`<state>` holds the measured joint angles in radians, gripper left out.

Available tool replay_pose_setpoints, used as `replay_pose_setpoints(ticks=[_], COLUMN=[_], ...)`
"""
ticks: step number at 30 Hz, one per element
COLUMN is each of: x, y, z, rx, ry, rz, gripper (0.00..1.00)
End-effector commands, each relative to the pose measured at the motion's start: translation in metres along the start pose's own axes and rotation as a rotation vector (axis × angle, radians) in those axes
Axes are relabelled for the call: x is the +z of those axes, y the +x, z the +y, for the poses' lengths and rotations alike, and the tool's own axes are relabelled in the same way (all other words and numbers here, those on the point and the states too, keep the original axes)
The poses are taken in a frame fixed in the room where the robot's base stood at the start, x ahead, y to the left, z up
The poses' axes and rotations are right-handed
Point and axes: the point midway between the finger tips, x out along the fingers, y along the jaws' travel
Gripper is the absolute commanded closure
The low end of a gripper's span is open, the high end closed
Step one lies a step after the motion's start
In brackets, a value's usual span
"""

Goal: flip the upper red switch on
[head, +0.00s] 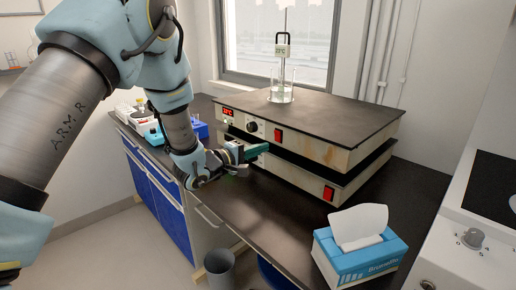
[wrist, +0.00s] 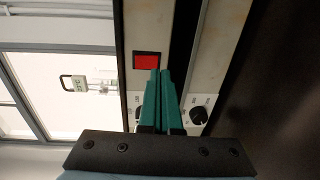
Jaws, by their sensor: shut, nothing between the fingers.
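In the wrist view the upper red switch (wrist: 147,61) shows just beyond my fingertips. My gripper (head: 262,149) is in front of the upper panel, left of and a little below the switch in the head view. Its green fingers (wrist: 160,74) are together and empty in the wrist view. I cannot tell whether the tips touch the panel.
A lower red switch (head: 328,193) is on the bottom unit. A black knob (head: 252,126) and a red display (head: 228,112) are left of the upper switch. A glass beaker (head: 281,93) stands on top. A tissue box (head: 360,248) stands at the front right of the dark counter.

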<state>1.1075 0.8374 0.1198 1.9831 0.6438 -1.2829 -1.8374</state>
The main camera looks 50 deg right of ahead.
Motion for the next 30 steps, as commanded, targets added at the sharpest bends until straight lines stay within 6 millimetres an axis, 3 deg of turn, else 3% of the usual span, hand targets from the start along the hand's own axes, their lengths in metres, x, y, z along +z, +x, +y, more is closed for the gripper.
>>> replay_pose_setpoints(ticks=[19,30], x=[-0.002,0.0], y=[-0.087,-0.099], z=[-0.019,-0.02], rx=[-0.001,0.0], ry=[-0.001,0.0], rz=[0.004,0.001], gripper=[1.0,1.0])
